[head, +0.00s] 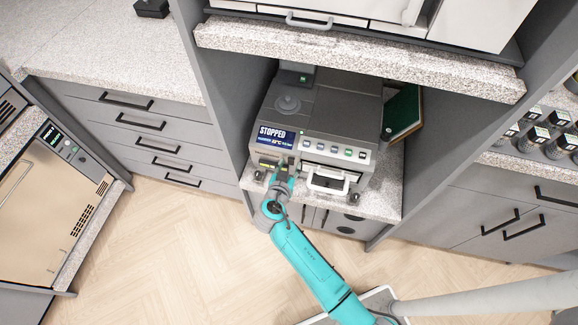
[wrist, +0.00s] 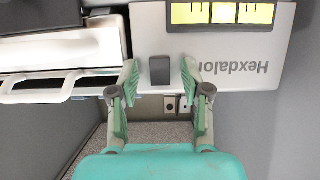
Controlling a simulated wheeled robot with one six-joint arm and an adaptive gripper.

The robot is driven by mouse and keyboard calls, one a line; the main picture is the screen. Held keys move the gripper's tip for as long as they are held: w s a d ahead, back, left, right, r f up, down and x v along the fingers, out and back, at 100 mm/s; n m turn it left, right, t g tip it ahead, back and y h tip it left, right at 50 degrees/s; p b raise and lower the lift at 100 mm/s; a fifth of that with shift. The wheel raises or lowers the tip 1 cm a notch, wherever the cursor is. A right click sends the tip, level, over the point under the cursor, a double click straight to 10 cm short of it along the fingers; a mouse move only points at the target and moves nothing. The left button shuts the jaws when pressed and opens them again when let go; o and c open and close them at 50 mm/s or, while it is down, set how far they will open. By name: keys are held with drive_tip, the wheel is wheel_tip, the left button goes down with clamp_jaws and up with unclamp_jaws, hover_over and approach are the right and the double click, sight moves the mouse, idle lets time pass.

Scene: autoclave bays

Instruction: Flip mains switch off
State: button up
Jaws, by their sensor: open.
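The autoclave (head: 335,105) is a grey benchtop unit in the bay, with a display (head: 276,135) reading "STOPPED". My gripper (head: 285,168) is at the lower left of its front face. In the wrist view my gripper (wrist: 160,78) is open, with one green finger on each side of a dark rectangular rocker (wrist: 159,70), likely the mains switch. The fingertips look close to the panel; I cannot tell whether they touch it. Which way the switch is set cannot be made out. In the head view the switch is hidden by my gripper.
The white door handle (head: 328,180) sticks out just right of my gripper; it also shows at left in the wrist view (wrist: 65,88). Yellow labels (wrist: 222,13) sit on the panel. The granite shelf (head: 378,200) lies below, a shelf edge (head: 360,55) above.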

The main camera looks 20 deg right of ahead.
clamp_jaws()
drive_tip(key=shift+f+t, duration=0.1)
drive_tip(key=shift+t, duration=0.2)
drive_tip(key=shift+f+t+h, duration=0.2)
drive_tip(key=shift+t+h, duration=0.4)
drive_tip(key=shift+t, duration=0.05)
drive_tip(key=shift+f+t+h, duration=0.2)
drive_tip(key=shift+t+h, duration=0.4)
drive_tip(key=shift+t, duration=0.05)
unclamp_jaws()
drive_tip(key=shift+s, duration=0.1)
